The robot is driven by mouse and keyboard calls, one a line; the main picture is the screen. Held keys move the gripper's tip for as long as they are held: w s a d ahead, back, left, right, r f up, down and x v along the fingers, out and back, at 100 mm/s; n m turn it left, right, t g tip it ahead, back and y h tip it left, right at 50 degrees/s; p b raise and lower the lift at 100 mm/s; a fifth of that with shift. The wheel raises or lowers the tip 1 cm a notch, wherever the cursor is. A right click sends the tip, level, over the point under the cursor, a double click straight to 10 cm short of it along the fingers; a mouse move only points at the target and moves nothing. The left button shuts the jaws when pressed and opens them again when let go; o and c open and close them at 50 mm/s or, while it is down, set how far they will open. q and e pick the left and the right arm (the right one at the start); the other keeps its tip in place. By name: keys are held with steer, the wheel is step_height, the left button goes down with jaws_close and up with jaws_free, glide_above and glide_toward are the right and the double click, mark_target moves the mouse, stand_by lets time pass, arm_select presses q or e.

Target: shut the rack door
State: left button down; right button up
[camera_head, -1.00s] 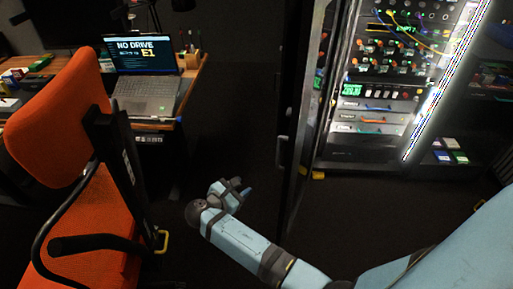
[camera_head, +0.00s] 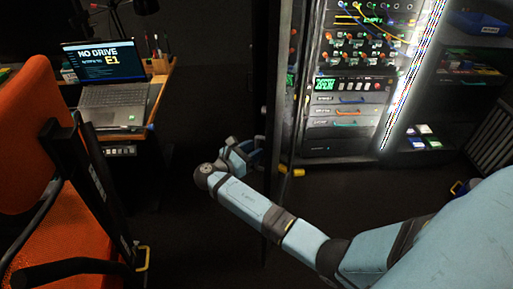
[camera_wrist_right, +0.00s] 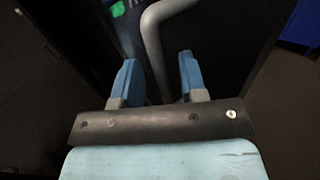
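The rack door (camera_head: 272,75) is a dark, tall panel seen nearly edge-on in the head view, standing open at the left of the lit equipment rack (camera_head: 348,85). My right gripper (camera_head: 252,150) is at the door's left side, about mid-height, its tips partly lost against the dark panel. In the right wrist view my right gripper (camera_wrist_right: 158,62) has its two blue fingers apart. A grey curved handle bar (camera_wrist_right: 153,35) runs down between the fingers in the picture, with gaps on both sides. Whether a finger touches it is unclear. My left gripper is out of view.
An orange chair (camera_head: 35,150) stands at the left, in front of a desk with a laptop (camera_head: 112,95). Dark shelves with small boxes (camera_head: 425,137) are right of the rack. Dark floor (camera_head: 205,240) is clear between chair and door.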

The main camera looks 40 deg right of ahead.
steer(key=shift+d, duration=0.8)
jaws_close()
